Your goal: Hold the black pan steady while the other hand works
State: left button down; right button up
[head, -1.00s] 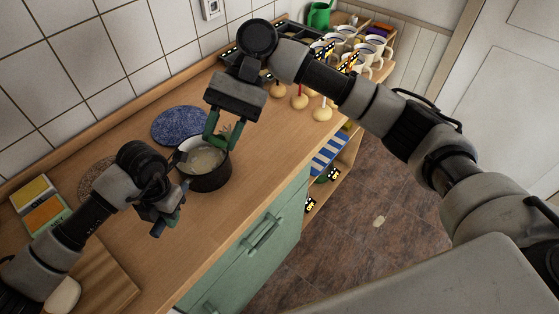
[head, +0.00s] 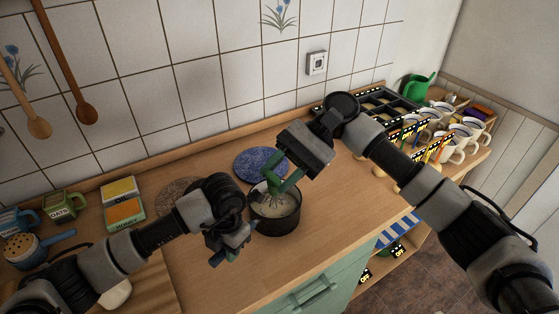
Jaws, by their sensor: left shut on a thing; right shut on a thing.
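The black pan (head: 276,222) stands upright on the wooden counter, with pale contents (head: 274,207) inside. My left gripper (head: 238,246) is at the pan's near left side, shut on what looks like its handle; the handle is mostly hidden by the gripper. My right gripper (head: 279,186) has green fingers and reaches down over the pan's opening from the right. It is shut on a thin utensil, perhaps a whisk, whose wires seem to show at the pan's left rim. The fingers hide most of it.
A blue round mat (head: 259,162) lies behind the pan and a brown mat (head: 178,192) to its left. White mugs (head: 447,150) and a dark tray (head: 375,108) are at right.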

notch_tip(320, 180, down, 6)
jog(key=shift+f, duration=0.15)
dwell(0.5)
dwell(0.6)
jog(key=shift+w+d, duration=0.1)
